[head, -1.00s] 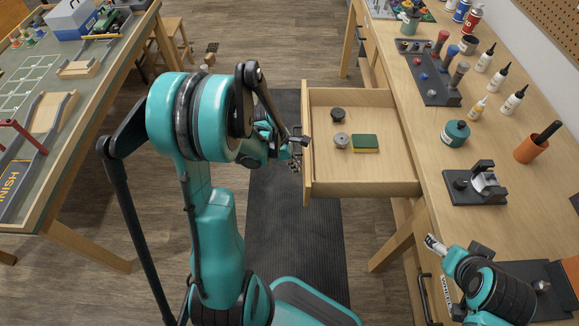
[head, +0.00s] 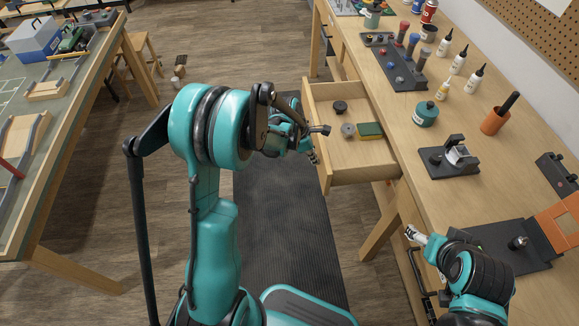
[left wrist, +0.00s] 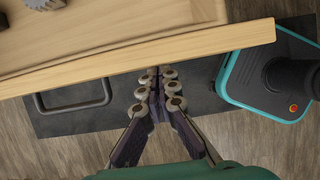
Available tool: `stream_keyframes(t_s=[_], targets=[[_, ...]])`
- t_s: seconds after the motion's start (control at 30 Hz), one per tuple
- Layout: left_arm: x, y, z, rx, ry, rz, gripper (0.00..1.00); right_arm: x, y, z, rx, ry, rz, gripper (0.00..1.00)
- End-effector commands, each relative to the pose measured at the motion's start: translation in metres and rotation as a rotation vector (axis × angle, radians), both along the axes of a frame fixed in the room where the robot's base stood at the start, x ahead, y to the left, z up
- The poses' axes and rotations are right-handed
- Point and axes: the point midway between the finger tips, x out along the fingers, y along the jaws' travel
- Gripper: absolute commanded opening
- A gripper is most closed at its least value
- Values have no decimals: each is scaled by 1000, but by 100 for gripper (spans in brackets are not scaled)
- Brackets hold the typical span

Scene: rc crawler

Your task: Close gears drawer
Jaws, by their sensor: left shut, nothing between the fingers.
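The wooden gears drawer (head: 358,177) is partly pulled out of the right workbench. It holds a dark round part (head: 340,106), a grey gear (head: 348,130) and a green and yellow block (head: 370,130). My left gripper (head: 314,156) is at the outer side of the drawer front. In the left wrist view its fingers (left wrist: 157,88) are shut and empty, close to the drawer front (left wrist: 150,58); contact is unclear. The dark drawer handle (left wrist: 72,107) is beside the fingers, not gripped. My right gripper (head: 413,235) is low by the bench's front edge; its opening is unclear.
Another table (head: 75,130) stands at the left. A dark mat (head: 285,220) covers the floor between them.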

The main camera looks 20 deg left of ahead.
Motion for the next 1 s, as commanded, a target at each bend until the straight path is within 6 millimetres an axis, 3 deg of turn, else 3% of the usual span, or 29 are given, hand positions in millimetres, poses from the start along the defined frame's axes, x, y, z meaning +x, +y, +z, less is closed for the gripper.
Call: stream_keyframes(t_s=[0.2,0.6,0.8,1.0], targets=[[43,-55,0,-1,-1,-6,0,0,0,0,0,0,0,75],[99,-146,0,0,0,-4,0,0,0,4,0,0,0,75],[120,-179,0,0,-1,-2,0,0,0,6,0,0,0,75],[132,-198,0,1,-1,-1,0,0,0,8,0,0,0,75]])
